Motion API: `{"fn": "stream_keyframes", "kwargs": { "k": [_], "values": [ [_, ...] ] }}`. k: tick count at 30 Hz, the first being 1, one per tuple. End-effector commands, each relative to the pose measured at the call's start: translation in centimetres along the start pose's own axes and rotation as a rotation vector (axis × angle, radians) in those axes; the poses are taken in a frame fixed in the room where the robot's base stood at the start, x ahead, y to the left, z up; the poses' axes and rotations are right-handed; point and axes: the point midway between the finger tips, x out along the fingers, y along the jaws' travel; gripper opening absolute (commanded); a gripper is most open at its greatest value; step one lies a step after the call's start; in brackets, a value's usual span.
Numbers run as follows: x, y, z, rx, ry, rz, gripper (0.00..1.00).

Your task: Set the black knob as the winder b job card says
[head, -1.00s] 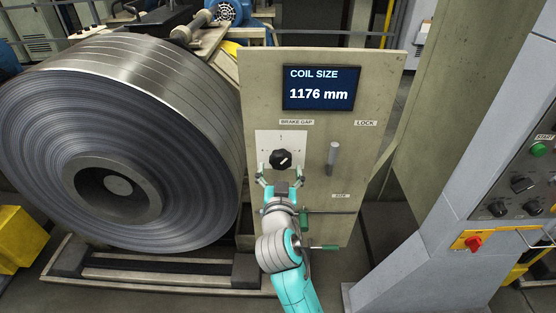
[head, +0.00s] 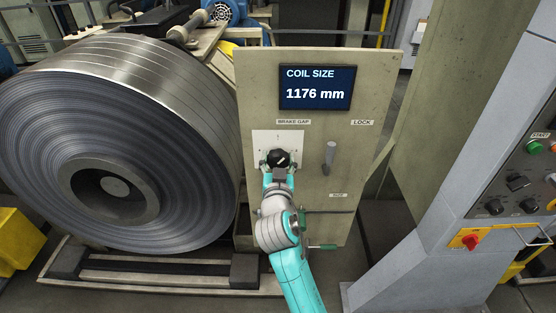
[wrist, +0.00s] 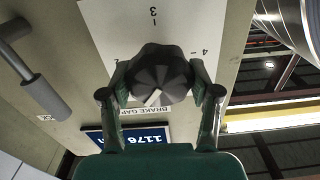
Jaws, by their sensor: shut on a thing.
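The black knob (head: 278,158) sits on a white dial plate (head: 293,137) under the BRAKE GAP label on the beige panel. My gripper (head: 278,164) is at the knob, and in the wrist view (wrist: 160,92) its two fingers are shut on the knob's sides. In the wrist view the knob (wrist: 158,72) has a pale pointer mark, and the numbers 3 and 4 show on the plate (wrist: 120,25). The screen (head: 316,88) reads COIL SIZE 1176 mm. No job card is readable in view.
A lever (head: 330,156) under the LOCK label stands right of the knob. A large steel coil (head: 60,150) is on the left. A grey console (head: 470,200) with knobs and a red switch is on the right.

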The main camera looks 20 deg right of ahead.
Motion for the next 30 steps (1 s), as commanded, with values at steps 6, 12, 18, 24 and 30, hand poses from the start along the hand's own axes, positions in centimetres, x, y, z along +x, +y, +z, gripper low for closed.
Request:
{"fn": "stream_keyframes", "kwargs": {
  "k": [6,12,18,24,30],
  "values": [
    [0.00,0.01,0.01,-0.024,0.000,0.000,0.27],
    [0.00,-0.02,0.02,-0.117,0.000,0.000,0.27],
    [0.00,-0.06,0.03,-0.268,0.000,0.000,0.27],
    [0.00,-0.10,0.05,-0.428,-0.001,0.000,0.27],
    [0.00,-0.14,0.08,-0.561,-0.001,0.000,0.27]
  ]
}}
